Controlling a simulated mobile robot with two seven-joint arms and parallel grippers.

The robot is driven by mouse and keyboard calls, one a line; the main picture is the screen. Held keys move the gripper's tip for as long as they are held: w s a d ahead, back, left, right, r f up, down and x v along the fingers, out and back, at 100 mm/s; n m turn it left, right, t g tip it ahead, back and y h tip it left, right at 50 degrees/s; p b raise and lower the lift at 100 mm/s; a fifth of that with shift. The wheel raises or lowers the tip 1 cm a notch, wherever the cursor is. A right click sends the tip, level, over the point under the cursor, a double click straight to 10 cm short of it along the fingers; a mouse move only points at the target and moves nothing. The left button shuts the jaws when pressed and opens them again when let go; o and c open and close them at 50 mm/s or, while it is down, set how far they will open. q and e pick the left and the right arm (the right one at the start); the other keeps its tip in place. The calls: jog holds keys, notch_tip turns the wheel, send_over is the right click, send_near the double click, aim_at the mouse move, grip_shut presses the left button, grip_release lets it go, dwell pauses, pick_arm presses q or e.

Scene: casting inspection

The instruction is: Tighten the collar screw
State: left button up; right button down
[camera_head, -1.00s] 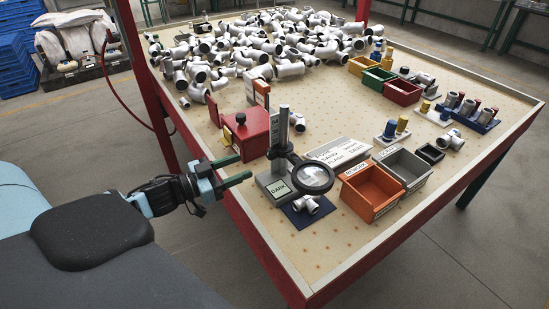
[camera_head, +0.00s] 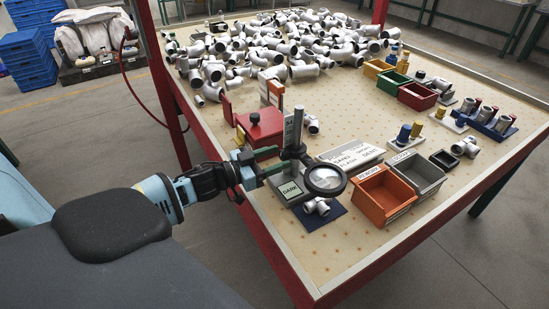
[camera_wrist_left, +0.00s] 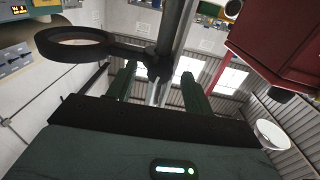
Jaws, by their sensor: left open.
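The inspection stand has an upright post (camera_head: 298,128) on a grey base with a "DARK" label (camera_head: 290,190). A dark collar (camera_head: 292,154) on the post carries the round magnifier (camera_head: 326,179). My left gripper (camera_head: 272,161) is open, level with the collar and just left of the post. In the left wrist view the post (camera_wrist_left: 171,35) and collar (camera_wrist_left: 155,62) show between the two green fingers (camera_wrist_left: 158,85), nothing clamped. I cannot make out the screw clearly, nor whether a finger touches it. My right gripper is not in view.
A red box with a black knob (camera_head: 260,129) stands close behind my left gripper. A pipe fitting lies on a blue pad (camera_head: 333,218) under the magnifier. Orange (camera_head: 383,197) and grey (camera_head: 420,173) bins stand to the right. Many fittings (camera_head: 285,48) fill the table's back.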

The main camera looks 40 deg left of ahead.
pick_arm(q)
jog(key=shift+w, duration=0.1)
jog(key=c, duration=1)
jog(key=shift+o, duration=0.2)
